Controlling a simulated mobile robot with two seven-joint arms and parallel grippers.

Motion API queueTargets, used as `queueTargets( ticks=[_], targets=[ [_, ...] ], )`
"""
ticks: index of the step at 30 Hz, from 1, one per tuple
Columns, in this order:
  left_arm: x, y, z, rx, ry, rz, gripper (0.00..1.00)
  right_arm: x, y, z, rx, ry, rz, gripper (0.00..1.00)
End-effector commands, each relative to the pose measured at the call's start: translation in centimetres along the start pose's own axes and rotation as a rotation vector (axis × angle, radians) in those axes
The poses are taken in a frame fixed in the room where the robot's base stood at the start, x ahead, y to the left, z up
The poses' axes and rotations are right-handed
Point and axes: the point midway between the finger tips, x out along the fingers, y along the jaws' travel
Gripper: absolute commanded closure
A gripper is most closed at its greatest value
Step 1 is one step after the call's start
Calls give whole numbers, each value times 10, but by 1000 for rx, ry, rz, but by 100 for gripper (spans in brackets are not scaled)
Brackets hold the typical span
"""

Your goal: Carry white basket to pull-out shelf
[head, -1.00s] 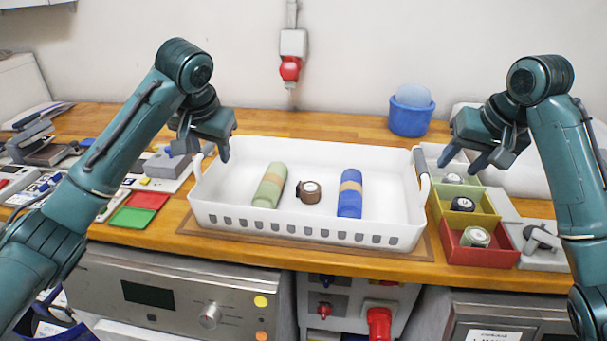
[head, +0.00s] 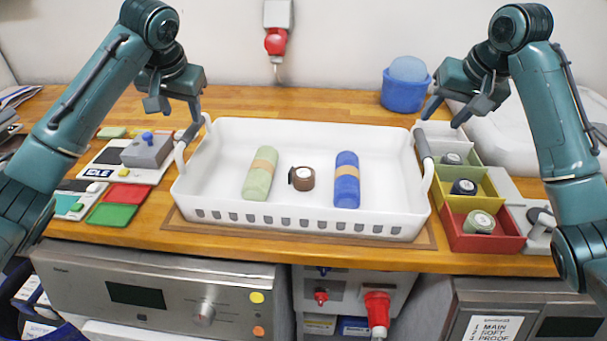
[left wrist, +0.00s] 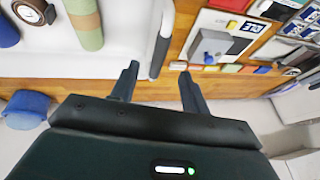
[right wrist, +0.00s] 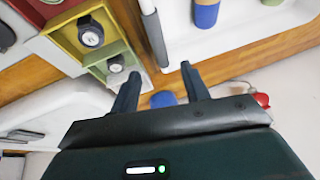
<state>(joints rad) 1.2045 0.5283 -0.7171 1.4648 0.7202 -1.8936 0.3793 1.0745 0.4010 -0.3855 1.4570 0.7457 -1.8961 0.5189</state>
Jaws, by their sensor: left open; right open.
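My left gripper (head: 177,108) is open above the left handle; in the left wrist view that handle (left wrist: 160,48) lies ahead between the fingertips. My right gripper (head: 446,115) is open above the right handle; in the right wrist view that handle (right wrist: 154,36) lies beyond the fingertips. I cannot identify a pull-out shelf.
A blue tub (head: 404,95) is behind. Red (head: 127,194) and green (head: 111,215) pads and a grey device (head: 147,150) lie left. Steel-fronted appliances are below the counter.

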Motion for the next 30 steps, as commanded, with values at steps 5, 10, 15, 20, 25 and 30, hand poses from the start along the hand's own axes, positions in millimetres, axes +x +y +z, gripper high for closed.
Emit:
queueTargets(
  ticks=[5, 10, 15, 20, 25, 30],
  targets=[
    [38, 0, 1, -1, -4, -1, 54, 38, 0, 1, 1, -4, 1, 54],
    [68, 0, 1, -2, -3, -1, 54, 68, 0, 1, 1, -4, 1, 54],
    [87, 0, 0, 0, -2, 0, 54, 88, 0, 0, 0, -2, 1, 54],
    [95, 0, 0, 1, -1, 0, 54, 96, 0, 0, -1, -1, 0, 54],
    [96, 0, 0, 1, 0, 0, 54, 96, 0, 0, -1, 0, 0, 54],
    [96, 0, 0, 1, 0, 0, 58, 96, 0, 0, -1, 0, 0, 58]
  ],
)
